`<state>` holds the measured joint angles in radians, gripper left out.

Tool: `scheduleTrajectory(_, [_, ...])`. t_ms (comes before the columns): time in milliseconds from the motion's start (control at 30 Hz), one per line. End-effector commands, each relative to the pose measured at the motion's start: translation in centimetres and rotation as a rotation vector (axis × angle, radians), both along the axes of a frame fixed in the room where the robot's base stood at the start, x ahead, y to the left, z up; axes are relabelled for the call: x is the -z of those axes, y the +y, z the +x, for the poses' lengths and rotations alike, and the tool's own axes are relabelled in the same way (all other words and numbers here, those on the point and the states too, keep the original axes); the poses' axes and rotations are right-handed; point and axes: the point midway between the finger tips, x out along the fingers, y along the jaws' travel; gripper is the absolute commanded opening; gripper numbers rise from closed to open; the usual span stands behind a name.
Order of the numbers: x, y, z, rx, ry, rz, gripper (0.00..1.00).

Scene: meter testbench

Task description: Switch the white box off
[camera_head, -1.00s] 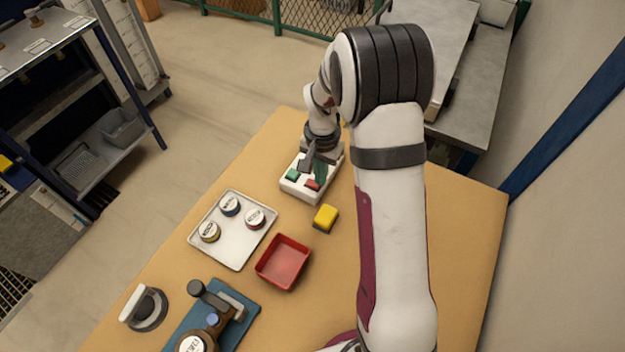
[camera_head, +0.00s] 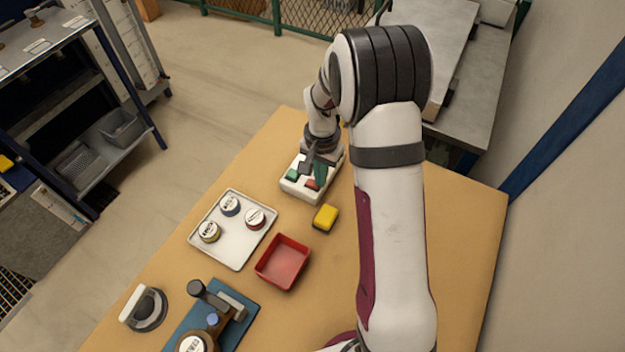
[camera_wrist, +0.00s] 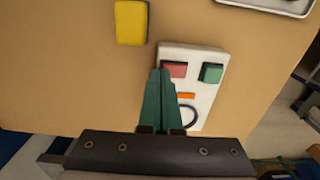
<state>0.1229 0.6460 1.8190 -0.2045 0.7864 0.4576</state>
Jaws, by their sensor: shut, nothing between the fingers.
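The white box (camera_head: 292,189) sits near the far end of the table. It carries a green button (camera_head: 291,174) and a red button (camera_head: 312,185). In the wrist view the white box (camera_wrist: 200,54) shows the red button (camera_wrist: 176,69) on the left and the green button (camera_wrist: 211,73) on the right, with an orange strip (camera_wrist: 187,96) and a dark ring (camera_wrist: 189,115) below. My gripper (camera_wrist: 162,72) is shut and empty. Its green fingertips overlap the left edge of the red button in the wrist view; I cannot tell whether they touch it.
A yellow block (camera_head: 325,218) lies close to the box. A red tray (camera_head: 283,262) and a white tray (camera_head: 240,252) with several round meters are nearer. A blue-based fixture (camera_head: 243,297) and a round dark object (camera_head: 146,309) stand at the front left.

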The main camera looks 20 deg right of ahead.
Motion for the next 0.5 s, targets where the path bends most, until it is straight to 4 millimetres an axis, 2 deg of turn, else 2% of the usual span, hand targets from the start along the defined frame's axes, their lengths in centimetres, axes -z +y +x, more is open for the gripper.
scheduleTrajectory(500, [0.41,0.0,-0.01,0.0,0.0,0.0,0.0])
